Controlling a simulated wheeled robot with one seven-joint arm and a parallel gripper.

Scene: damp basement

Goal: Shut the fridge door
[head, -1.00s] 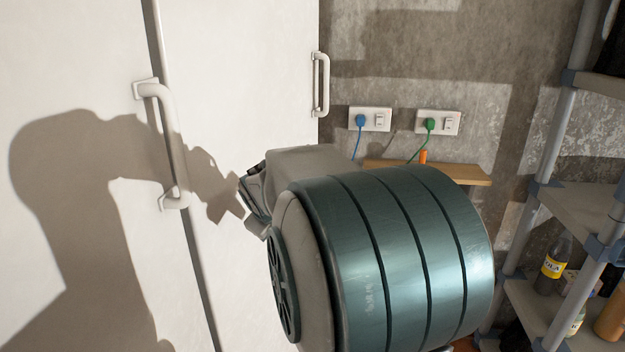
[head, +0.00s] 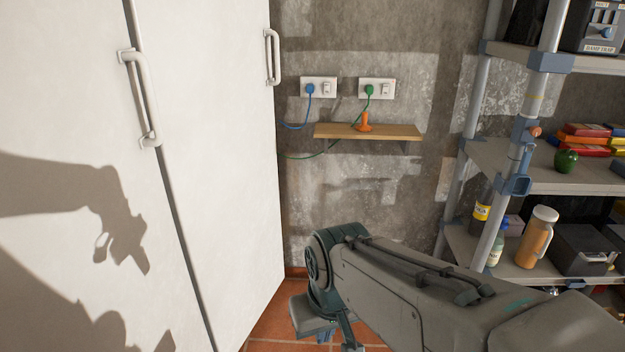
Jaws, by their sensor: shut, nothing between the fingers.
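The white fridge fills the left side of the head view. Its left door panel (head: 75,110) has a white bar handle (head: 138,95). A second white panel (head: 215,130) lies right of a grey seam and has its own handle (head: 272,57) at its far right edge. I cannot tell from this angle whether either panel stands ajar. My gripper (head: 335,338) is low, right of the fridge, pointing down over the floor, partly cut off by the bottom edge. It looks shut and empty, apart from both handles. The arm's shadow falls on the left panel.
A wooden wall shelf (head: 375,132) holds an orange object, below two sockets (head: 345,88) with blue and green plugs. A metal shelving rack (head: 560,180) with bottles and boxes stands at right. Tiled floor (head: 270,325) shows between the fridge and my arm.

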